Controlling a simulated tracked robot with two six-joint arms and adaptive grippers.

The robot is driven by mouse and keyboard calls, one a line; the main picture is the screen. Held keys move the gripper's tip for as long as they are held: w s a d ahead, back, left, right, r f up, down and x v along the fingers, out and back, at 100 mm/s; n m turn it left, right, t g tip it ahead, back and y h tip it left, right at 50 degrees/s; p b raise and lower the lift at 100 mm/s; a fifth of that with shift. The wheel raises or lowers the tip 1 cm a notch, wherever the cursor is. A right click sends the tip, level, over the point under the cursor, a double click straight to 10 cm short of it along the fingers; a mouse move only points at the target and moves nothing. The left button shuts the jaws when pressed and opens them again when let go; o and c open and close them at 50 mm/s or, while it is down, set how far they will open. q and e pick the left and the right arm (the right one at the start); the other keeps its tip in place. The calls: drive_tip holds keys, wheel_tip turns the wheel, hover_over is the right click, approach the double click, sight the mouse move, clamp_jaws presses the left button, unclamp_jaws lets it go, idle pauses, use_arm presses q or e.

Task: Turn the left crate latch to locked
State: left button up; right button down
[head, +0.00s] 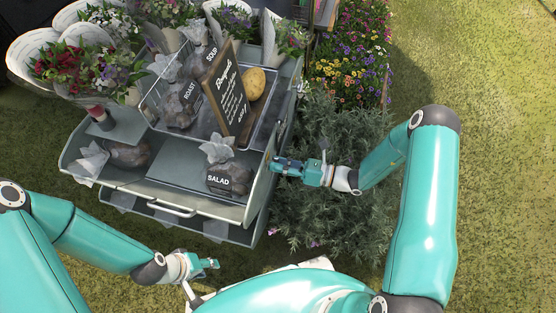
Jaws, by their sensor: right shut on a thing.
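My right gripper (280,164) is at the right edge of the grey metal cart (264,195). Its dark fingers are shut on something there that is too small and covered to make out. My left gripper (214,264) is low in front of the cart, apart from it, with nothing visible in it. Whether its fingers are open or shut is unclear. I cannot clearly pick out the left crate latch or its position.
The cart's front has a handle (160,205) and holds bags, one labelled SALAD (228,179). Bouquets (85,70) fill the back left. Grey-green plants (320,130) crowd the right side; open grass (490,150) lies beyond.

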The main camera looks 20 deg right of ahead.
drive_tip(key=m, duration=0.2)
drive_tip(key=m+p, duration=0.1)
drive_tip(key=shift+w+d+r, duration=0.1)
drive_tip(key=shift+w+d, duration=0.15)
drive_tip(key=shift+d, duration=0.15)
drive_tip(key=shift+f+m+p, duration=0.2)
drive_tip(key=shift+m+p, duration=0.35)
drive_tip(key=shift+m, duration=1.75)
drive_tip(key=shift+f+m+p, duration=0.15)
drive_tip(key=shift+m+p, duration=0.35)
drive_tip(key=shift+m, duration=1.8)
drive_tip(key=shift+a, duration=0.1)
drive_tip(key=c, duration=1)
unclamp_jaws()
drive_tip(key=shift+s+a, duration=0.1)
